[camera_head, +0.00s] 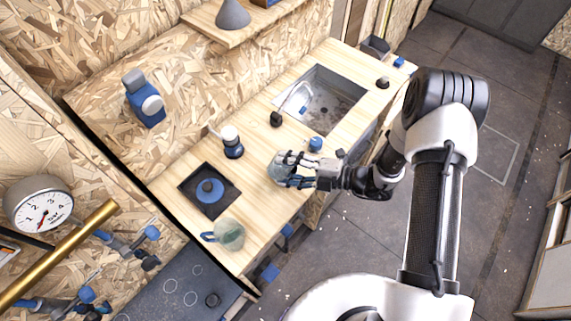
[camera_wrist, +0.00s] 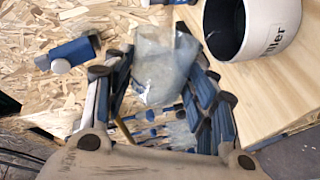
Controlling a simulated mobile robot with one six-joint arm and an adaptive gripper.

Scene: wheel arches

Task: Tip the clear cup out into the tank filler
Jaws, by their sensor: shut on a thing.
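The clear cup (camera_wrist: 165,65) is see-through and sits between the fingers of my gripper (camera_wrist: 160,95) in the wrist view. My gripper is shut on it; whether it holds any contents cannot be told. In the head view my gripper (camera_head: 298,172) holds the clear cup (camera_head: 276,169) over the wooden counter, and the fingers hide part of it. The tank filler (camera_wrist: 268,45) is a white round rim with a dark hollow and partly cut-off lettering, right of the cup in the wrist view and apart from it. I cannot pick it out in the head view.
A sink (camera_head: 335,92) lies behind. A blue dispenser (camera_head: 142,98) hangs on the wall.

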